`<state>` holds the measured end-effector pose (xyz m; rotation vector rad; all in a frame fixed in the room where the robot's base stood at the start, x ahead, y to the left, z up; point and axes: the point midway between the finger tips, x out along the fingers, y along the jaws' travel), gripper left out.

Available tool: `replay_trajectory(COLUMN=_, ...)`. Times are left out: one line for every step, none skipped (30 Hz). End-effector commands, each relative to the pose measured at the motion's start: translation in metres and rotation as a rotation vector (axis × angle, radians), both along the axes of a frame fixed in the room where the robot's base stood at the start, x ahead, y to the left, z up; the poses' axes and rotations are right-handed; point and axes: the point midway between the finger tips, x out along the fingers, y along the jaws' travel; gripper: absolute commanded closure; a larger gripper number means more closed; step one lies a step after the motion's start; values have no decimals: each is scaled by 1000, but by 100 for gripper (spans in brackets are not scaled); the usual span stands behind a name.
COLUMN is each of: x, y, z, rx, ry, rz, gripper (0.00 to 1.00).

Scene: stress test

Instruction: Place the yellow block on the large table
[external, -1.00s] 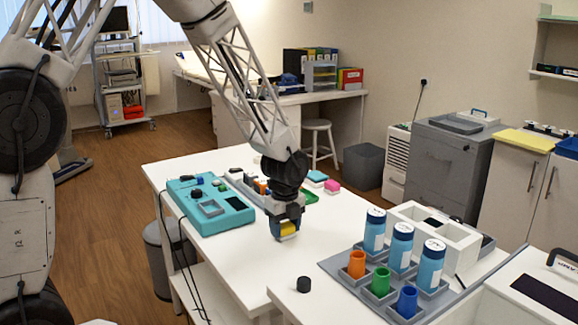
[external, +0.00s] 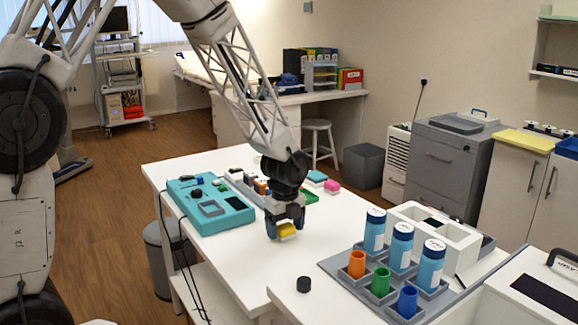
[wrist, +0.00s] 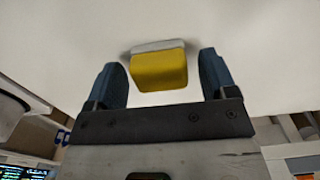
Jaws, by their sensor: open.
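The yellow block (external: 287,230) is at the white table's surface, between the fingers of my gripper (external: 285,228). In the wrist view the yellow block (wrist: 159,70) has a pale grey strip along its far edge and a faint shadow beside it. My gripper (wrist: 162,85) is open, with a blue finger on each side of the block and a visible gap on both sides. The large white table (external: 225,262) lies under the gripper. The block's underside is hidden.
A teal device (external: 208,205) stands to the left on the table, with small coloured items behind the gripper. A black cylinder (external: 303,284) stands in front. A grey rack (external: 335,264) with blue bottles and coloured cups is at the right. Table between is clear.

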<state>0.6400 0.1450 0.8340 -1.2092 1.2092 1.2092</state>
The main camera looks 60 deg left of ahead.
Motion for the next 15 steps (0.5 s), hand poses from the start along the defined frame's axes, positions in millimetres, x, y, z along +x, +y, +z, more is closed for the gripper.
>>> replay_trajectory(x=0, y=0, z=2, rx=0, ry=-1, rz=0, gripper=22)
replay_trajectory(x=0, y=0, z=4, rx=0, ry=-1, rz=0, gripper=22)
replay_trajectory(x=0, y=0, z=6, rx=0, ry=-1, rz=0, gripper=22)
replay_trajectory(x=0, y=0, z=7, rx=0, ry=-1, rz=0, gripper=22)
replay_trajectory(x=0, y=0, z=10, rx=0, ry=-1, rz=0, gripper=22)
replay_trajectory(x=0, y=0, z=13, rx=0, ry=-1, rz=0, gripper=22)
replay_trajectory(x=0, y=0, z=16, rx=0, ry=-1, rz=0, gripper=22)
replay_trajectory(x=0, y=0, z=19, rx=0, ry=-2, rz=0, gripper=22)
replay_trajectory(x=1, y=0, z=23, rx=1, ry=-3, rz=0, gripper=22)
replay_trajectory(x=0, y=0, z=27, rx=1, ry=-3, rz=0, gripper=22)
replay_trajectory(x=0, y=0, z=30, rx=1, ry=-2, rz=0, gripper=22)
replay_trajectory(x=1, y=0, z=36, rx=0, ry=-2, rz=0, gripper=22)
replay_trajectory(x=1, y=0, z=40, rx=1, ry=-3, rz=0, gripper=22)
replay_trajectory(x=1, y=0, z=44, rx=1, ry=-3, rz=0, gripper=22)
replay_trajectory(x=0, y=0, z=50, rx=1, ry=-3, rz=0, gripper=22)
